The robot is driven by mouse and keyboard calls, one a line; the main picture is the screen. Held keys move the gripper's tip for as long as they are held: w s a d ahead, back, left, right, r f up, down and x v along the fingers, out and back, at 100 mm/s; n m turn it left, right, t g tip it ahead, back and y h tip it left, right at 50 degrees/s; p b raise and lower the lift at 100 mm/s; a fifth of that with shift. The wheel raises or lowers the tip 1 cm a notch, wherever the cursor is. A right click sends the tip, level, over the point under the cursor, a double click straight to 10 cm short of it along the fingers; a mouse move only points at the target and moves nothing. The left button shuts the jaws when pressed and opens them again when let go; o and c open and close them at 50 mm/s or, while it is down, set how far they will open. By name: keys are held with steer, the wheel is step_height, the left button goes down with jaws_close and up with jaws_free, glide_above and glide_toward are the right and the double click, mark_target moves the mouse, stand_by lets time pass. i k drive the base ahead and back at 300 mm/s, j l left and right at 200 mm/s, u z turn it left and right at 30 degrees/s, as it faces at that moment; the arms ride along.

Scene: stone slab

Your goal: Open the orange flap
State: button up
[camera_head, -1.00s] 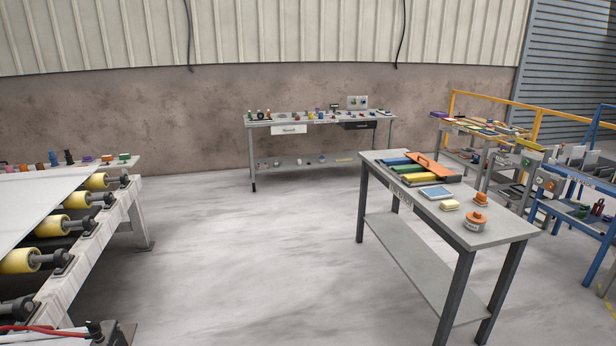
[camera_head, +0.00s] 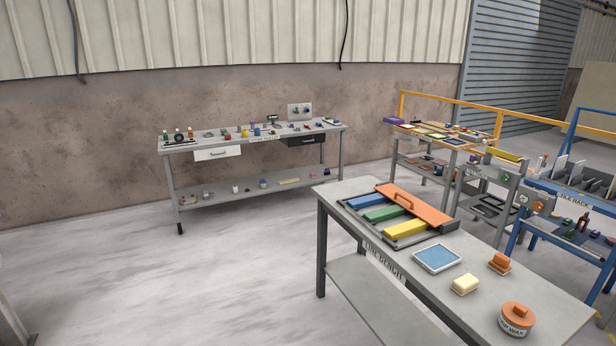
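A dark grey unit (camera_head: 448,227) lies on the near grey bench. Along its far right side is a long orange panel (camera_head: 428,211) with a raised orange handle (camera_head: 404,199); it looks like the orange flap. It seems to lie nearly flat, though I cannot tell its exact angle or what is under it. Blue (camera_head: 364,200), green (camera_head: 387,214) and yellow (camera_head: 412,228) bars lie side by side in the unit, in front of the panel. My gripper is not in view.
The bench (camera_head: 465,317) also holds a blue-topped tray (camera_head: 437,257), a cream block (camera_head: 465,284), an orange block (camera_head: 500,262) and an orange-lidded tub (camera_head: 517,318). A long table (camera_head: 250,143) stands by the wall. A yellow rail (camera_head: 450,103) runs behind other racks. Floor is clear left of the bench.

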mark_target(432, 217)
steer(key=i+u, duration=0.15)
steer(key=i, duration=1.35)
steer(key=i+l+z, duration=0.1)
steer(key=i+z, duration=0.85)
steer(key=z, duration=0.2)
steer(key=i+z, duration=0.15)
steer(key=i, duration=0.2)
